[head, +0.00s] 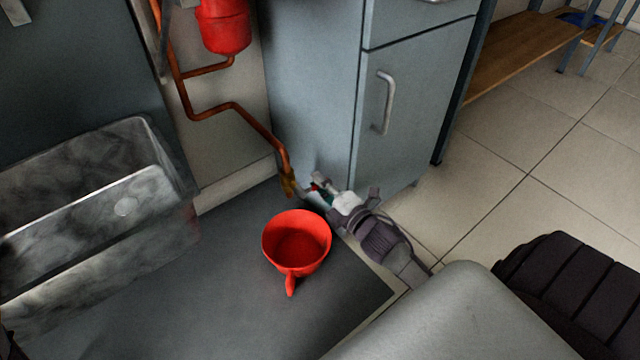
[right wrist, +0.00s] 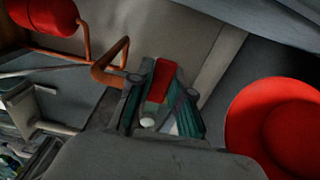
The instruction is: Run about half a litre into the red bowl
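The red bowl (head: 297,240) stands upright on the dark mat, its handle toward me; its inside looks empty. It also shows at the right of the right wrist view (right wrist: 280,125). A copper pipe ends in a brass tap (head: 287,183) just behind the bowl. My right gripper (head: 320,188) is at the tap, behind and right of the bowl. In the right wrist view a red lever (right wrist: 161,80) lies between its parted fingers (right wrist: 160,98); a small gap seems to show on its left, and contact is unclear. No water shows. My left gripper is not in view.
A grey metal trough (head: 125,207) stands at the left. A red tank (head: 222,25) hangs on the wall above the pipe. A grey-blue cabinet (head: 415,95) stands close behind my right gripper. The mat (head: 200,290) is bare left of the bowl.

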